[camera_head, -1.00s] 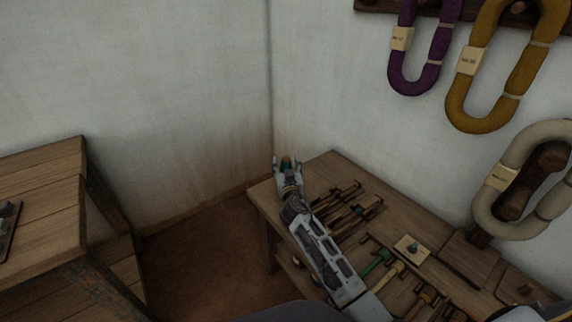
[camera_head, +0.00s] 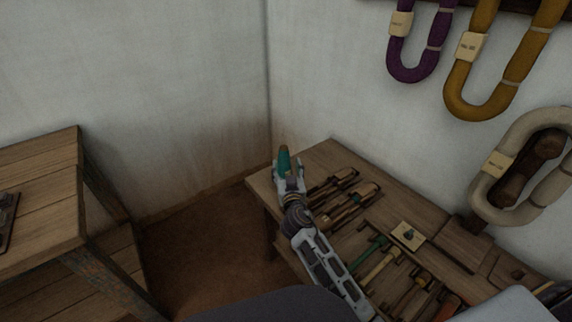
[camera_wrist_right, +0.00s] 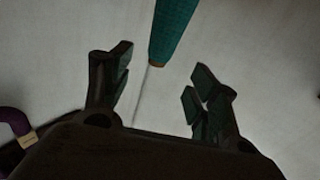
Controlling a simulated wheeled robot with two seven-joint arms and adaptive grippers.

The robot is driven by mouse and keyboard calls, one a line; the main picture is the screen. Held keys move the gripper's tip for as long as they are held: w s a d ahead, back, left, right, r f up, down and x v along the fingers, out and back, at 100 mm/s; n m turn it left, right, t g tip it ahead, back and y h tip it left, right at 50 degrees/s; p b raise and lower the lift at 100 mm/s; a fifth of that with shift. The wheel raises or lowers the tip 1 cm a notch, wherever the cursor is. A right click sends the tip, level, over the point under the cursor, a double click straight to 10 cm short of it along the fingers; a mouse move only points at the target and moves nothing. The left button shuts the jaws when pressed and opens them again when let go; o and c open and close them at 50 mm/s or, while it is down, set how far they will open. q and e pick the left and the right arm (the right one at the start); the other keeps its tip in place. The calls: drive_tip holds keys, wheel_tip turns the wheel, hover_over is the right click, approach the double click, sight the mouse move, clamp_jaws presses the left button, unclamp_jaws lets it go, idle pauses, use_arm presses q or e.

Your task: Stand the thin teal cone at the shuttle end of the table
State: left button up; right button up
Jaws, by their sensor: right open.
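The thin teal cone (camera_head: 284,158) shows upright at the far left corner of the table (camera_head: 325,158), beyond my right gripper (camera_head: 288,173). Its lower part is hidden behind the fingers, so I cannot tell its contact with the wood. In the right wrist view the cone (camera_wrist_right: 174,30) shows past the open fingers of my right gripper (camera_wrist_right: 160,92), between them in line and apart from both. Several wooden shuttles (camera_head: 345,207) lie just right of the gripper. My left gripper is out of view.
Several tools, one a green-handled one (camera_head: 372,246), and a small card (camera_head: 408,235) lie nearer on the table. Purple (camera_head: 416,60), ochre (camera_head: 473,80) and cream (camera_head: 507,180) yarn hanks hang on the wall. A wooden shelf unit (camera_head: 55,190) stands left, across open floor.

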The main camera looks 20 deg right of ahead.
drive_tip(key=shift+s+a, duration=0.25)
drive_tip(key=shift+s, duration=1.05)
